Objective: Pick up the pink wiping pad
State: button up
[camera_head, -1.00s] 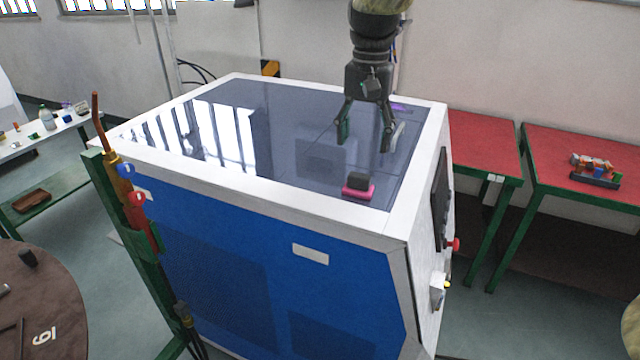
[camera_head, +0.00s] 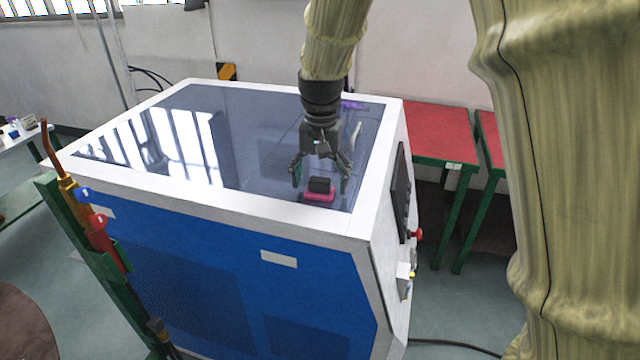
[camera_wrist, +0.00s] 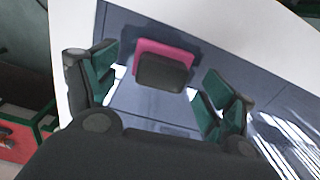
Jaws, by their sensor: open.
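The pink wiping pad (camera_head: 319,196) lies on the dark glossy top of the generator (camera_head: 270,264), near its front right corner. It has a pink base with a dark block-shaped grip on top. In the wrist view the pad (camera_wrist: 150,46) lies between and a little beyond my finger ends, with its dark grip (camera_wrist: 161,73) nearer to me. My gripper (camera_head: 321,180) is open just above and behind the pad, its fingers spread to either side. In the wrist view the open fingers (camera_wrist: 153,84) appear apart from the pad, with nothing held.
A white raised border (camera_head: 300,229) frames the generator top. A small purple item (camera_head: 352,104) lies toward the back right of the top. A red table (camera_head: 440,130) stands at right. A torch on a green post (camera_head: 85,215) stands at the front left.

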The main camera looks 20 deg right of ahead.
jog(key=shift+f, duration=0.4)
jog(key=c, duration=1.1)
jog(key=shift+r, duration=0.1)
jog(key=shift+r+b, duration=0.4)
jog(key=shift+r, duration=0.1)
notch_tip(320, 180, up, 2)
jog(key=shift+r+b, duration=0.1)
jog(key=shift+b, duration=0.5)
jog(key=w+a+b, duration=0.1)
jog(key=w+a, duration=0.1)
jog(key=a, duration=0.2)
jog(key=w+a+r+b, duration=0.1)
jog(key=w+a, duration=0.1)
jog(key=a, duration=0.3)
jog(key=w+a+b, duration=0.2)
jog(key=a, duration=0.2)
jog(key=shift+a+r, duration=0.15)
jog(key=shift+a, duration=0.2)
jog(key=shift+w+a+r, duration=0.2)
jog(key=shift+a, duration=0.25)
